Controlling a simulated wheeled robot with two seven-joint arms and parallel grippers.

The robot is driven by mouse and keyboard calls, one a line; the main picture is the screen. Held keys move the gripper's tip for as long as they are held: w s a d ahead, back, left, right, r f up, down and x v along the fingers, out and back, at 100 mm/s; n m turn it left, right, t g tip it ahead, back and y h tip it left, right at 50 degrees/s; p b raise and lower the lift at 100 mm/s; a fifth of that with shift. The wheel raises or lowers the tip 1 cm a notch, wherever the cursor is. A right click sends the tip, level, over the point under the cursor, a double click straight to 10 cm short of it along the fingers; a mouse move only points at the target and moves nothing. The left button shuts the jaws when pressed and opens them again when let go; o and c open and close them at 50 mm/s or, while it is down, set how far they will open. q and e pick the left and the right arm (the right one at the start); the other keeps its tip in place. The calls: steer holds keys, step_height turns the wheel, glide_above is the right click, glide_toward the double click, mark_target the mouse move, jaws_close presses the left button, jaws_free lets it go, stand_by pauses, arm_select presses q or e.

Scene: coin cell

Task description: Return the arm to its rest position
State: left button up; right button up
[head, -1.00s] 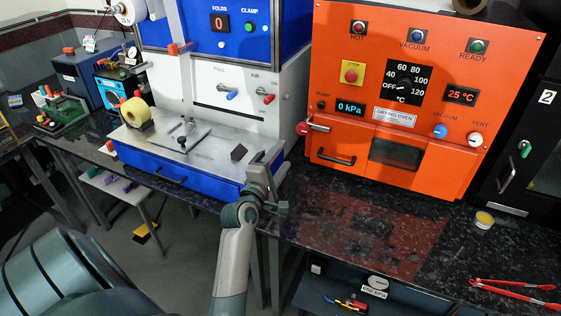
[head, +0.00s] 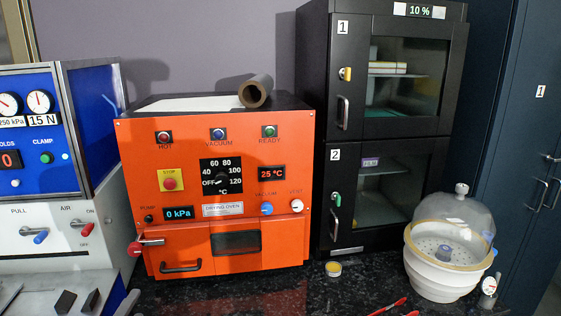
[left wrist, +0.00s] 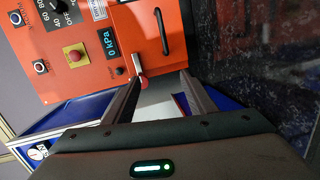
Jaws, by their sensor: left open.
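My left gripper (left wrist: 163,80) shows best in the left wrist view. Its two dark fingers are apart, and I see nothing held between them. Beyond the fingers is the front of the orange drying oven (left wrist: 95,40), with the oven's red-knobbed lever (left wrist: 140,83) seen near the fingertips; I cannot tell the distance. In the head view only small dark and grey pieces show at the bottom left, and I cannot tell which belong to my gripper. My right gripper is not in view.
The drying oven (head: 130,190) stands closed on the dark bench (head: 345,295). A blue and white press (head: 90,240) is at its left. A black two-door cabinet (head: 325,100) and a white desiccator (head: 440,270) with a clear dome are at its right. A small yellow-topped tin (head: 333,268) sits in front.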

arm_select(q)
steer(key=s+d+f+m+g+h, duration=0.3)
steer(key=s+d+f+m+g, duration=0.3)
steer(key=s+d+f+m, duration=0.6)
steer(key=s+d+f+m+g, duration=0.2)
steer(key=s+m, duration=0.1)
steer(key=s, duration=0.5)
steer(key=s+d+f+m+g, duration=0.2)
steer(key=s+m, duration=0.1)
steer(key=s, duration=0.4)
steer(key=s+d+f+m+g, duration=0.2)
steer(key=s+m, duration=0.1)
steer(key=s, duration=0.5)
step_height(320, 180, down, 29)
steer(key=s+g, duration=0.1)
steer(key=g, duration=0.1)
steer(key=s+a+f, duration=0.1)
steer(key=s+f, duration=0.8)
steer(key=s+a+f+g+y, duration=0.1)
steer(key=s+a+f, duration=0.1)
steer(key=s+f, duration=0.6)
steer(key=shift+s+a+f+b, duration=0.3)
steer(key=shift+s+f+b, duration=0.1)
steer(key=shift+s, duration=0.1)
steer(key=shift+r, duration=0.1)
